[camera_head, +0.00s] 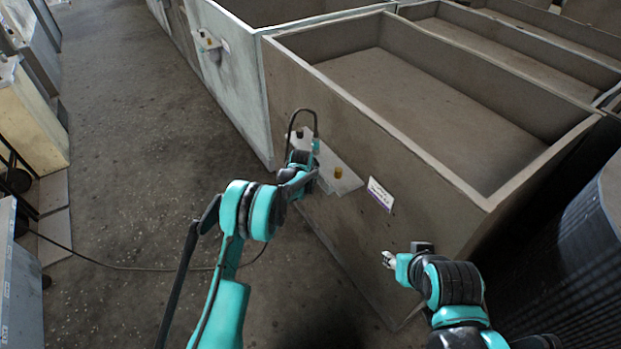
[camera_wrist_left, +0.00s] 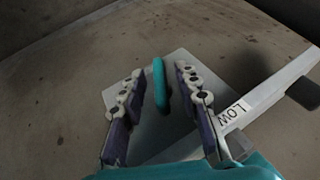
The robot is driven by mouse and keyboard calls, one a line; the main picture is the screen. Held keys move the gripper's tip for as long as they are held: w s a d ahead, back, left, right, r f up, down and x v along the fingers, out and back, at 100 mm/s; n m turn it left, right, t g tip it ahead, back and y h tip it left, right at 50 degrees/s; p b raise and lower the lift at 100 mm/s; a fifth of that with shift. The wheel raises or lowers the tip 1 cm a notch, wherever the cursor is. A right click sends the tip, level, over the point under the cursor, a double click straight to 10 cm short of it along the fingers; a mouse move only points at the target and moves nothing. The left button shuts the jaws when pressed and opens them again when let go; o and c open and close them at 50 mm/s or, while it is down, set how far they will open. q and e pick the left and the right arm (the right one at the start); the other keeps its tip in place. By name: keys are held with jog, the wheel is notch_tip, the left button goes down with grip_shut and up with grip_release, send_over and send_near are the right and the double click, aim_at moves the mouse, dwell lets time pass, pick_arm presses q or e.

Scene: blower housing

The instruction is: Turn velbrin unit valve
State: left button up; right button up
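In the left wrist view, a slim teal handle (camera_wrist_left: 159,86) stands up from a grey plate (camera_wrist_left: 172,65) on the housing wall. My left gripper (camera_wrist_left: 159,71) is open, with one finger on each side of the handle and a gap to both. In the head view, my left gripper (camera_head: 314,170) is at the wall plate (camera_head: 345,181), and the arm hides much of the valve area. My right gripper (camera_head: 388,260) is low in front of the wall; its finger opening is too small to judge.
A dark ribbed cylinder (camera_head: 570,260) is at the right. Open floor (camera_head: 140,150) lies left, crossed by a cable (camera_head: 150,268).

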pick_arm(q)
jog(key=shift+w, duration=0.1)
grip_shut()
jog(key=shift+f, duration=0.1)
jog(key=shift+d+t+y, duration=0.1)
jog(key=shift+t+y, duration=0.4)
jog(key=shift+t, duration=0.2)
jog(key=shift+m+t, duration=0.3)
jog(key=shift+t, duration=0.1)
grip_release()
